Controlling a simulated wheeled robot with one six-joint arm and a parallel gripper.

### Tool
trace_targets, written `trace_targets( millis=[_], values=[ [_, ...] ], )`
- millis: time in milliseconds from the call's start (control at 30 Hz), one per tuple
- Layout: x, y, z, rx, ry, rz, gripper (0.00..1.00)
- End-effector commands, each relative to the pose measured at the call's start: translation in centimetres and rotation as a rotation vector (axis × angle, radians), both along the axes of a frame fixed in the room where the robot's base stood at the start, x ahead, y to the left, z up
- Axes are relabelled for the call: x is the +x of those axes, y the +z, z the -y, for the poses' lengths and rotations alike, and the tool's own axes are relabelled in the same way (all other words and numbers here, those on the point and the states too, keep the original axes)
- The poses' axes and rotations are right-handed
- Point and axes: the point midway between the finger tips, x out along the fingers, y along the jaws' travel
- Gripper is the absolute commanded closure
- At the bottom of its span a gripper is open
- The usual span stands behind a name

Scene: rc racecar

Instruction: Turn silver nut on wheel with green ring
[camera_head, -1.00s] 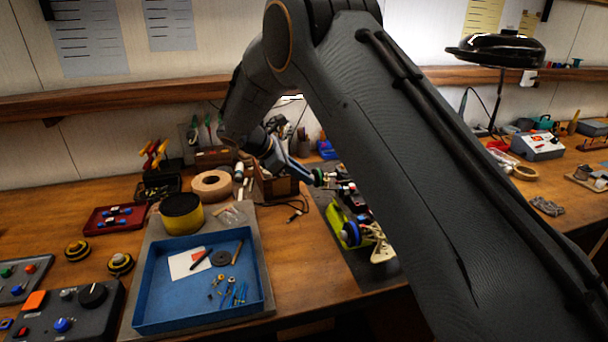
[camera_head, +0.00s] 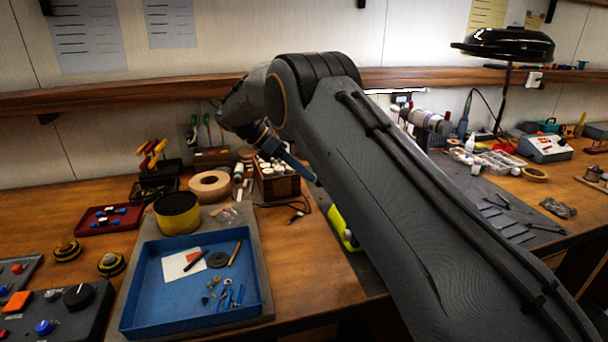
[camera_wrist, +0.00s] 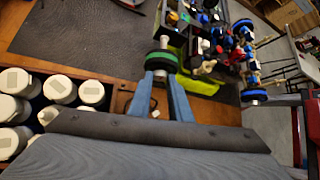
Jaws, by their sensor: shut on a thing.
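In the wrist view, the wheel with the green ring (camera_wrist: 161,61) is black with a green band and sits at the car's near left corner. My gripper (camera_wrist: 161,76) has its two blue fingers at this wheel's near face, shut on the silver nut there. The nut is mostly hidden between the fingertips. The car (camera_wrist: 205,50) has a yellow-green body or stand part and several blue and black parts. A blue-ringed wheel (camera_wrist: 255,94) with a pale nut is to the right. In the head view, my arm hides the wheel and most of the car.
A wooden box with several white-capped bottles (camera_wrist: 60,90) stands close left of my gripper. A black lamp (camera_head: 503,45) stands at back right.

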Motion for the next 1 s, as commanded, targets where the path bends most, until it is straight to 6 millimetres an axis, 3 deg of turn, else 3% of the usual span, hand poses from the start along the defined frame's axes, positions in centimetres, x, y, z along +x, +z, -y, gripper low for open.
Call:
trace_targets(
  millis=[267,300,400,767,1000],
  values=[
    [0.1,0.1,0.1,-0.001,0.0,0.003,1.0],
    [0.1,0.1,0.1,-0.001,0.0,0.003,0.77],
    [0.0,0.1,0.0,-0.001,0.0,0.002,0.63],
    [0.1,0.3,-0.5,0.001,0.002,0.004,0.63],
    [0.2,2.6,-3.2,0.001,0.002,0.006,0.63]
  ],
)
